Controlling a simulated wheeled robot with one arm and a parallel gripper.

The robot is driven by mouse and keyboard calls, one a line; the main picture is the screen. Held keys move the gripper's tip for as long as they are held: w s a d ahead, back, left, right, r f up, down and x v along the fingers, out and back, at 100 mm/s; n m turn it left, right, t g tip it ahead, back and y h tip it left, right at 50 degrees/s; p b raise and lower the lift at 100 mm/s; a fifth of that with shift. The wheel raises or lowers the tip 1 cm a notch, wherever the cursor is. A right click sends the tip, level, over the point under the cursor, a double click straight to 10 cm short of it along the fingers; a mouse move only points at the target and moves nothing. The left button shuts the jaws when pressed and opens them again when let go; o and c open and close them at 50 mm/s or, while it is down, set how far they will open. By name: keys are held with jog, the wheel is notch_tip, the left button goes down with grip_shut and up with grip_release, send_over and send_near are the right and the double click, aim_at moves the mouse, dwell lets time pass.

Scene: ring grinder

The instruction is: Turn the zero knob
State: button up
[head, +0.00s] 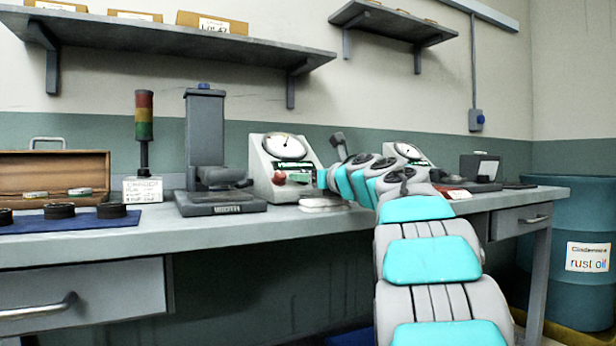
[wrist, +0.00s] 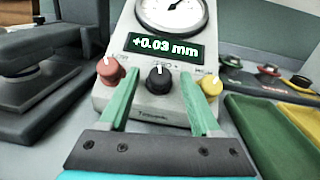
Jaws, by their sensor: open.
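The gauge box (wrist: 160,104) is pale grey, with a dial (wrist: 172,12) and a display (wrist: 164,47) reading +0.03 mm. Its black knob (wrist: 158,80), in the middle under a blurred label, has a white mark pointing up. A red knob (wrist: 110,72) is left of it and a yellow knob (wrist: 211,86) right of it. My gripper (wrist: 159,78) is open, its green fingers on either side of the black knob in the picture, with gaps on both sides. In the head view the gauge box (head: 258,170) stands on the bench, and my arm hides its right front.
A dark grey stand (head: 205,130) is left of the gauge box. In the wrist view green (wrist: 258,135) and yellow (wrist: 304,122) trays lie to the right, with several knobs behind them. A second gauge (head: 408,151) is partly behind my arm.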

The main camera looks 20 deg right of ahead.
jog(key=shift+c, duration=0.2)
grip_shut()
jog(key=shift+r, duration=0.1)
dwell(0.4)
jog(key=m+h+p, duration=0.2)
jog(key=m+h, duration=0.1)
jog(key=m+h+p, duration=0.1)
jog(key=p, duration=0.1)
jog(key=shift+a+r+m, duration=0.3)
jog(key=shift+r, duration=0.05)
jog(key=m+h+p, duration=0.3)
jog(key=p, duration=0.1)
jog(key=shift+a+r+g+p, duration=0.1)
jog(key=shift+r+g+p, duration=0.05)
jog(key=shift+g+p, duration=0.25)
jog(key=m+g+h+p, duration=0.1)
jog(key=m+h+p, duration=0.1)
jog(key=p, duration=0.3)
jog(key=shift+a+m, duration=0.15)
jog(key=shift+m, duration=0.35)
jog(key=p, duration=0.1)
jog(key=m+g+p, duration=0.1)
jog(key=p, duration=0.1)
jog(key=shift+w+f+h, duration=0.1)
jog(key=shift+f+h, duration=0.2)
jog(key=shift+h, duration=0.1)
jog(key=shift+f+m, duration=0.1)
jog(key=shift+m, duration=0.2)
